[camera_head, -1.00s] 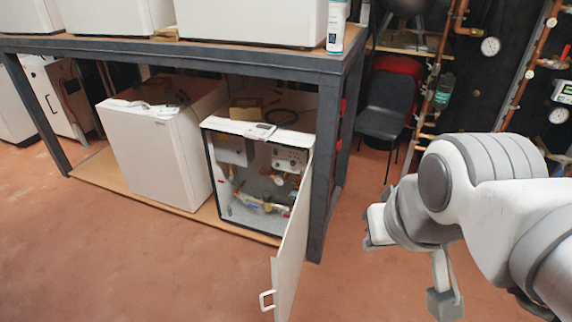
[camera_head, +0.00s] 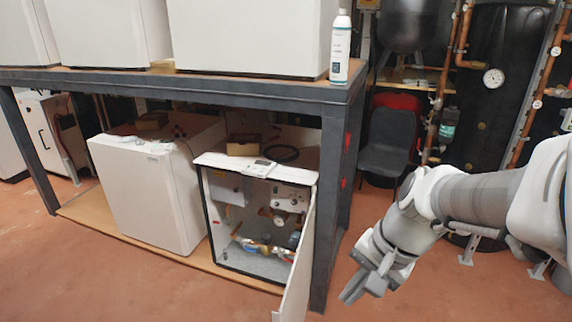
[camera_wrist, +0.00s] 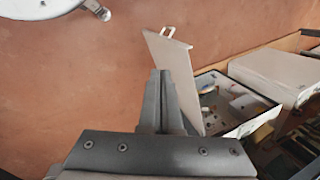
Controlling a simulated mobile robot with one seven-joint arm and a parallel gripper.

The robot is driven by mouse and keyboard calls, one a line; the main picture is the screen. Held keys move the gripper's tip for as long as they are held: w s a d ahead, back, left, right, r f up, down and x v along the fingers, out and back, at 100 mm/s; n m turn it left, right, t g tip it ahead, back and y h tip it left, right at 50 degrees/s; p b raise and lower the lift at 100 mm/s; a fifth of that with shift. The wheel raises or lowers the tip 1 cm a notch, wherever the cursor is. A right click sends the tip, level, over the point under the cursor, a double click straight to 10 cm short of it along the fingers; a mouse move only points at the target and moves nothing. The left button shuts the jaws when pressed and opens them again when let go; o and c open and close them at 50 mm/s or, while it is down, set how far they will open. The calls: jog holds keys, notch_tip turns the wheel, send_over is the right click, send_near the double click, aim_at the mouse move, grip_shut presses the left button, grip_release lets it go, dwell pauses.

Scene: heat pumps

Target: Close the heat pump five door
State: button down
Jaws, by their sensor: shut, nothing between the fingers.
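The open heat pump (camera_head: 258,215) stands on the low shelf under the bench, its inside with pipes and gauges showing. Its white door (camera_head: 298,268) is swung wide open toward the front, past the bench leg, its lower part cut off by the picture edge. In the wrist view the door (camera_wrist: 174,75) stands just right of my fingers, its handle (camera_wrist: 168,31) at the far end, and the open heat pump (camera_wrist: 222,100) lies beyond it. My gripper (camera_head: 362,290) is shut and empty, right of the door and apart from it in the head view. It also shows in the wrist view (camera_wrist: 161,75).
The dark bench leg (camera_head: 330,215) stands right beside the open unit. A closed white heat pump (camera_head: 150,195) is to its left. A black chair (camera_head: 388,145) and copper pipes (camera_head: 440,100) are behind. Red floor (camera_head: 130,280) in front is clear.

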jog(key=w+d+f+m+y+b, duration=0.1)
jog(key=w+f+m+y+b, duration=0.2)
jog(key=f, duration=0.4)
jog(key=w+f+m+y+b, duration=0.1)
jog(key=w+f+m+b, duration=0.15)
jog(key=f+m, duration=0.35)
jog(key=w+d+f+m+y+b, duration=0.1)
jog(key=w+f+m+b, duration=0.1)
jog(key=w+f+m, duration=0.35)
jog(key=a+f+n+b, duration=0.1)
jog(key=a+f+b, duration=0.3)
jog(key=a+f, duration=0.4)
jog(key=shift+w+a+f+t+b, duration=0.3)
jog(key=shift+w+a+b, duration=0.15)
jog(key=shift+a, duration=1.05)
jog(key=shift+a, duration=0.1)
